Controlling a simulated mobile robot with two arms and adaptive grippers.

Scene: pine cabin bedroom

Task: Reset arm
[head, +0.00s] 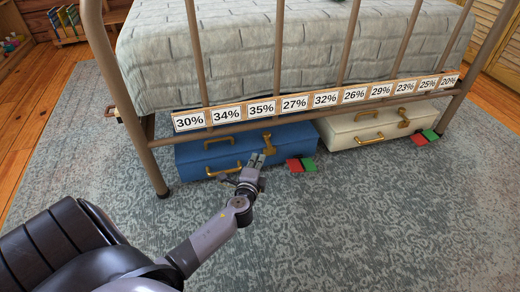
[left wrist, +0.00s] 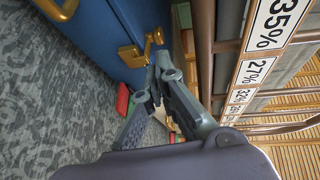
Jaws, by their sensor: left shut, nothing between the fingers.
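My left gripper (head: 256,163) reaches out low in front of the bed, close to the front of the blue suitcase (head: 215,157). Its fingers are shut and hold nothing. In the left wrist view the closed fingertips (left wrist: 155,72) point toward the suitcase's gold latch (left wrist: 132,55); I cannot tell if they touch it. My right gripper is in neither view.
A cream suitcase (head: 345,135) lies under the bed to the right. Red and green cards (head: 294,165) lie on the rug by each suitcase. The metal bed frame (head: 133,130) with a strip of percentage labels (head: 295,104) stands above. The rug in front (head: 350,230) is clear.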

